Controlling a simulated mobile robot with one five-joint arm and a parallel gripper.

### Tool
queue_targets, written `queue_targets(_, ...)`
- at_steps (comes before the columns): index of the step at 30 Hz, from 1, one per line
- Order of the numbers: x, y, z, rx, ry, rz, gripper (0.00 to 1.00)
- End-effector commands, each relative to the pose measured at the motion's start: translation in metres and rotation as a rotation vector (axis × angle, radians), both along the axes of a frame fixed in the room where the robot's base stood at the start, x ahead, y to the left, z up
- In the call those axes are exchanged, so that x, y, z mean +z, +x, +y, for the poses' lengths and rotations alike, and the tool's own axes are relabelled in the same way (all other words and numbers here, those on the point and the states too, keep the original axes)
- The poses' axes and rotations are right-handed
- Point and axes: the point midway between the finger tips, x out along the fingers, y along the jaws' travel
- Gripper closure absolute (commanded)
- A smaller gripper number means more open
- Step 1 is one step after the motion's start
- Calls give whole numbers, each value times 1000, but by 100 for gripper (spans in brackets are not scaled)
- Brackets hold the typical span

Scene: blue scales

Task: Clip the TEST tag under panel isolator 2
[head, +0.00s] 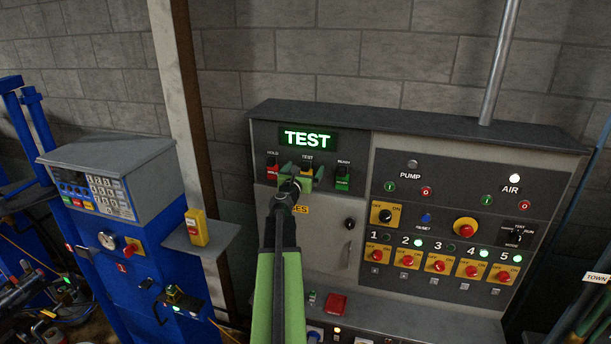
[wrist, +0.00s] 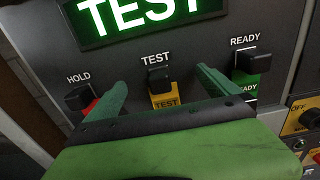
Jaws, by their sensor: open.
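The yellow TEST tag (head: 307,171) hangs on a dark clip under the TEST label, below the lit TEST display. It also shows in the wrist view (wrist: 166,101), its lower part hidden by my gripper. My gripper (head: 301,182) is open, with one green finger on each side of the tag; in the wrist view (wrist: 160,82) the fingers look apart from it. Panel isolator 2 (head: 407,260) is a red knob on a yellow plate under the number 2, on the right panel. A small label sits below it.
A red HOLD tag (head: 273,173) and a green READY tag (head: 342,181) hang close on either side. A grey ledge (head: 430,313) runs below the panel, with a red object (head: 336,304) on it. A blue machine (head: 120,230) stands left.

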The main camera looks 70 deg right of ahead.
Motion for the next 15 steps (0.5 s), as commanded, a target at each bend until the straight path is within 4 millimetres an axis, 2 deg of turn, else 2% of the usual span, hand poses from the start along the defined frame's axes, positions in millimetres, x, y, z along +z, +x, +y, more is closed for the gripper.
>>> queue_targets(9, 0, 0, 0, 0, 0, 0, 0)
queue_targets(15, 0, 0, 0, 0, 0, 0, 26)
